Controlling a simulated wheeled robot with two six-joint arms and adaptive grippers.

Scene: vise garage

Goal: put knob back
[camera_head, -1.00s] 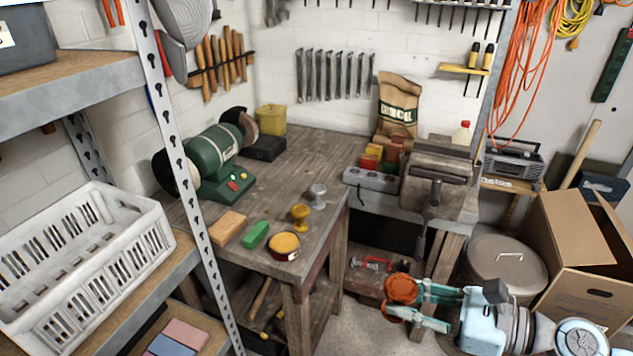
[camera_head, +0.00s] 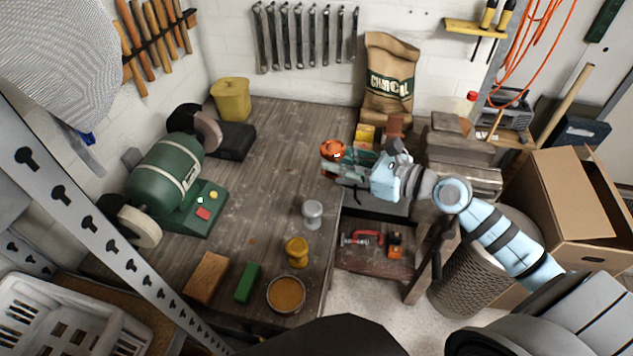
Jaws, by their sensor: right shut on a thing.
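My right gripper (camera_head: 336,164) reaches in from the right and is shut on an orange-red round knob (camera_head: 332,148). It holds the knob above the right edge of the wooden workbench, left of the vise (camera_head: 460,150). A yellow knob (camera_head: 297,252) and a grey knob (camera_head: 312,212) stand on the front right part of the bench (camera_head: 265,160). My arm partly covers the vise and the things beside it. My left gripper is not in view.
A green bench grinder (camera_head: 165,172) stands at the left. A brown block (camera_head: 206,277), a green block (camera_head: 248,282) and a round tin (camera_head: 285,294) lie along the front edge. A charcoal bag (camera_head: 388,85) stands at the back. The bench middle is clear.

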